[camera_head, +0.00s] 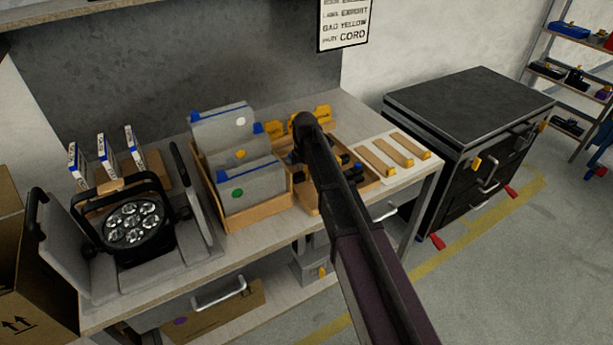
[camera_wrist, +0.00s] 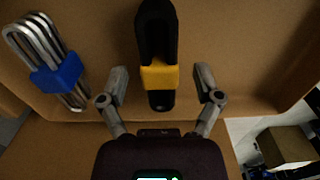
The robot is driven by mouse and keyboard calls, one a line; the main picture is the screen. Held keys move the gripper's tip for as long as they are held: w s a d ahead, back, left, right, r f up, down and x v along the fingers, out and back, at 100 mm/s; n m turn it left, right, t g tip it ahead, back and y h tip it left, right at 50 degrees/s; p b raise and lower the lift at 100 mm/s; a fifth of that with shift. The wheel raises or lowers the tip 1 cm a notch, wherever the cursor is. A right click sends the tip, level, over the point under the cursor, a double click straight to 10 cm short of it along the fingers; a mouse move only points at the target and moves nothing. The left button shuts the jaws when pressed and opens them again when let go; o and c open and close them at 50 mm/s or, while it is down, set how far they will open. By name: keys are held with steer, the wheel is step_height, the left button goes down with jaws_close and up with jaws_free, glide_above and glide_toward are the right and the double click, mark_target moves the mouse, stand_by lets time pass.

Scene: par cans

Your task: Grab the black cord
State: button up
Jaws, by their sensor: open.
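In the wrist view a looped black cord (camera_wrist: 156,28) with a yellow band (camera_wrist: 159,77) around it lies in a brown tray (camera_wrist: 232,50). My gripper (camera_wrist: 161,74) is open. Its two fingers are on either side of the banded part, with a visible gap on each side. I cannot tell how far above the cord they are. In the head view my arm hides the gripper and most of the tray, so the cord cannot be made out there.
A silver looped bundle with a blue band (camera_wrist: 57,72) lies left of the cord. In the head view a wooden box of grey folders (camera_head: 235,165) stands left of my arm, and a white board with wooden pieces (camera_head: 393,152) lies to its right. A black lamp (camera_head: 130,222) sits further left.

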mark_target(305, 171)
stand_by(0.3)
jaws_close()
steer(key=shift+r, duration=0.2)
step_height(305, 171, up, 4)
steer(key=p, duration=0.4)
steer(key=shift+f, duration=0.15)
steer(key=s+d, duration=0.1)
steer(key=s, duration=0.4)
steer(key=s+d, duration=0.1)
steer(key=s, duration=0.4)
steer(key=s+d+r+p, duration=0.1)
steer(key=s, duration=0.4)
steer(key=shift+s+d, duration=0.3)
steer(key=shift+d, duration=0.1)
